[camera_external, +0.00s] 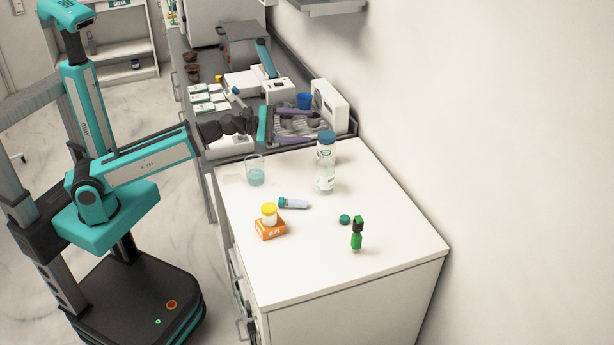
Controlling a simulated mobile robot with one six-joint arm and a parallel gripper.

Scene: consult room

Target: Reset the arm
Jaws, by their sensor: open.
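My arm reaches out to the right from its column, roughly level. My gripper (294,126) is at its end, above the far end of the white counter (300,265). Its two purple fingers point right and are spread apart, with nothing seen between them. The fingers are near a blue-capped bottle (326,146); whether they touch it cannot be told from this one view.
On the counter stand a clear glass bottle (325,177), a beaker of bluish liquid (256,172), a teal-capped tube (293,203), a yellow-lidded cup (269,213) on an orange box (270,229), a green cap (344,219) and a green dropper bottle (357,236). The front is clear.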

